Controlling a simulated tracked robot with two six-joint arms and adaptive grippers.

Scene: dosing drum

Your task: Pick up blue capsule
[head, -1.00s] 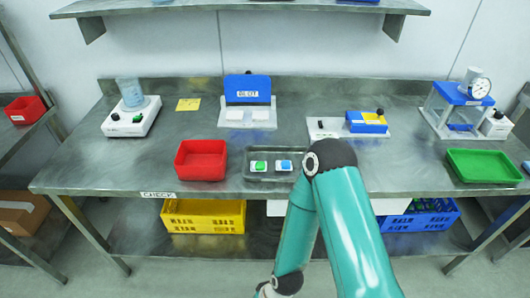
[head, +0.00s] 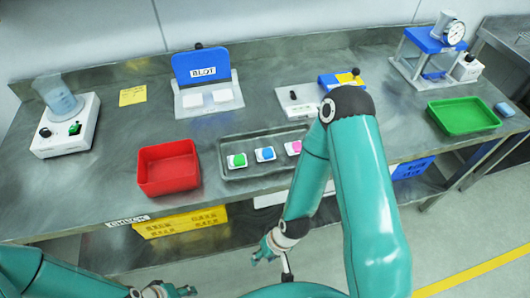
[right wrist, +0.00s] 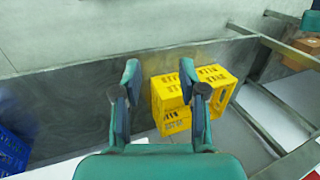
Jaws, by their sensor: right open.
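The blue capsule (head: 265,154) sits on a small white base in the grey tray (head: 233,176) on the bench, between a green capsule (head: 237,160) and a pink capsule (head: 293,148). My right gripper (head: 264,252) is in front of the bench edge, below and apart from the tray. In the right wrist view its two fingers (right wrist: 160,88) are spread with nothing between them. My left gripper (head: 178,291) shows small at the bottom edge, far from the capsule; its finger gap is unclear. The capsules are not visible in the right wrist view.
A red bin (head: 168,168) stands left of the tray, and a blue BLOT device (head: 202,68) behind it. A green tray (head: 464,116) lies at the right. A yellow crate (head: 180,222) is below the bench; it also shows in the right wrist view (right wrist: 170,92).

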